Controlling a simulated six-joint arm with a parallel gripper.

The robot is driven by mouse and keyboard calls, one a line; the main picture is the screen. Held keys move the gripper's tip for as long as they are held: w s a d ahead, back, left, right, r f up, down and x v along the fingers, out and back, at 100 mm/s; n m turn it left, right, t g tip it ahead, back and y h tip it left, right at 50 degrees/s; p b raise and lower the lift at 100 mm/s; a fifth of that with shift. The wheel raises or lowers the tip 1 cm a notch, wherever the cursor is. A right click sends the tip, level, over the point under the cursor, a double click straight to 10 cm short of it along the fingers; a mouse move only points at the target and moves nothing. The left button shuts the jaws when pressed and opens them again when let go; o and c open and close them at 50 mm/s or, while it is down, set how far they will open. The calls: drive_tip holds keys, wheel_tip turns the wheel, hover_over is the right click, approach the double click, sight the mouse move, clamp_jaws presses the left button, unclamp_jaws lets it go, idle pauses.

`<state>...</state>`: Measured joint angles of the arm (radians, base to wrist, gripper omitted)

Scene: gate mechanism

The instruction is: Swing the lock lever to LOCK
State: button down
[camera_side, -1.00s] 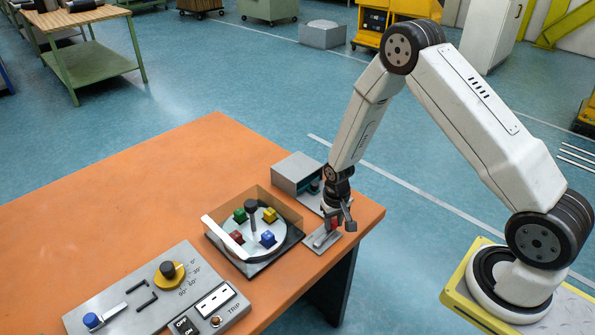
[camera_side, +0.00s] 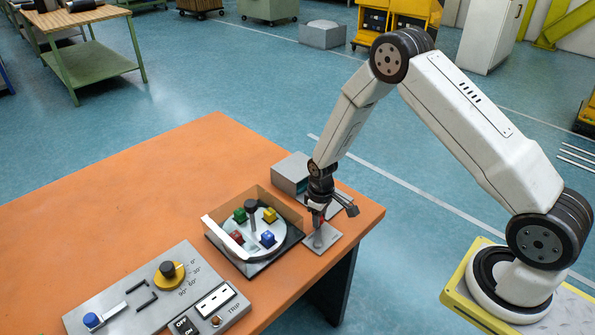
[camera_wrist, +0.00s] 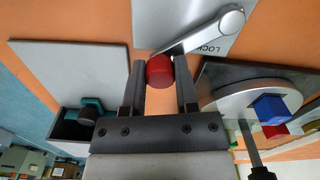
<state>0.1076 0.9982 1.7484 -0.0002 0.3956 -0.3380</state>
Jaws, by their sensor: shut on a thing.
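The lock lever (camera_wrist: 208,32) is a grey bar with a red knob (camera_wrist: 159,69) at its free end. It pivots on a grey plate (camera_wrist: 165,15) marked LOCK, and the bar lies close to that lettering in the wrist view. The plate also shows at the table's right corner in the side view (camera_side: 333,229). My gripper (camera_wrist: 160,72) is shut on the red knob, with one finger on each side of it. In the side view my gripper (camera_side: 318,217) stands over the plate and partly hides the lever.
A round turntable (camera_side: 284,238) with several coloured cubes and a clear guard stands just left of my gripper. A grey box (camera_side: 290,172) stands behind it. A control panel (camera_side: 130,292) lies at the front left. The table's right edge is close.

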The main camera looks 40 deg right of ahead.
drive_tip(key=shift+w, duration=0.1)
idle(0.3)
drive_tip(key=shift+c, duration=1.8)
unclamp_jaws()
drive_tip(key=shift+r, duration=3.95)
